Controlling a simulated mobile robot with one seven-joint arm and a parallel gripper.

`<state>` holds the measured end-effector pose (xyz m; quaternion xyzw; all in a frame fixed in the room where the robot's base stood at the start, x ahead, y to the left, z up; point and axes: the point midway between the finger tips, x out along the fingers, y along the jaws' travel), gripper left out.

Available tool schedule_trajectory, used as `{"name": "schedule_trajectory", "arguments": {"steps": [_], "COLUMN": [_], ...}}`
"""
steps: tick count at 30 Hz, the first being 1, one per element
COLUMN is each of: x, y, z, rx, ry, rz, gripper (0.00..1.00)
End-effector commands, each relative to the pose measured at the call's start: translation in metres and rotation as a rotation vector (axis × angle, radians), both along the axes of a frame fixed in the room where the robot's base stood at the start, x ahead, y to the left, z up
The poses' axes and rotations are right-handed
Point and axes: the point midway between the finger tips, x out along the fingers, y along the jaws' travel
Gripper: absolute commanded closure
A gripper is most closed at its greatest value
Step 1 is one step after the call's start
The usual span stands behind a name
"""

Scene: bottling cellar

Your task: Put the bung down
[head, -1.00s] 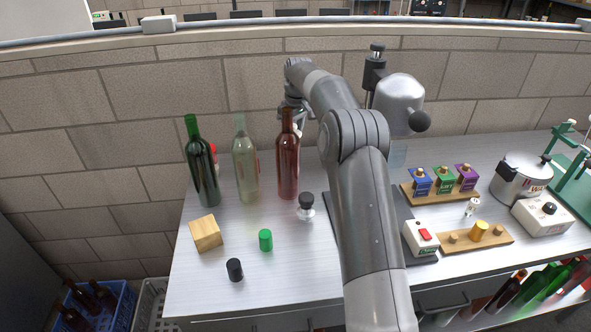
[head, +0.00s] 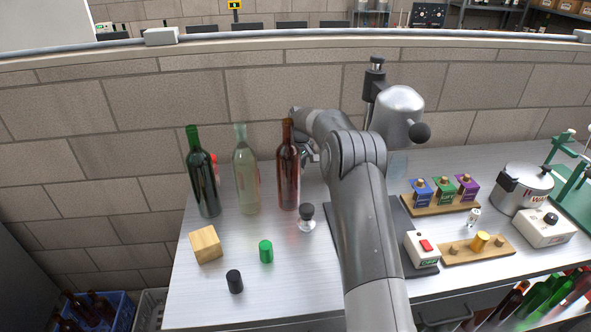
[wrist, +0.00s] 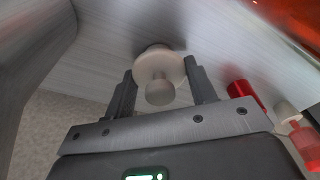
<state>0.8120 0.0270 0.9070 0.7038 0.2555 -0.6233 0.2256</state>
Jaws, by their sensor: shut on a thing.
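The bung (wrist: 158,68) is pale cream, with a wide round flange and a smaller rounded knob. It sits between the two fingers of my gripper (wrist: 160,82) in the wrist view, and the gripper is shut on it. The bung is close over the grey bench top (wrist: 100,40), with a dark shadow beside it; I cannot tell whether it touches. In the head view my gripper (head: 308,156) is low behind the red-brown bottle (head: 288,175), mostly hidden, and the bung cannot be made out there.
A dark green bottle (head: 203,180) and a clear bottle (head: 246,178) stand left of the brown one. A wooden block (head: 206,245), green cap (head: 266,251), black cap (head: 234,281) and black-topped stopper (head: 307,217) stand in front. A red cylinder (wrist: 244,95) is near my gripper's right side.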

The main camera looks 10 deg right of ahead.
Motion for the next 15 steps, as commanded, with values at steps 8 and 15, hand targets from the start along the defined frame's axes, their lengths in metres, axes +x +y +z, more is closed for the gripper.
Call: {"name": "schedule_trajectory", "arguments": {"steps": [8,15], "x": [-0.0002,-0.0002], "y": [0.0001,0.0001], "z": [-0.003,-0.003], "rx": [0.0,0.0], "ry": [0.001,0.001], "rz": [0.0,0.0], "gripper": [0.45,0.27]}}
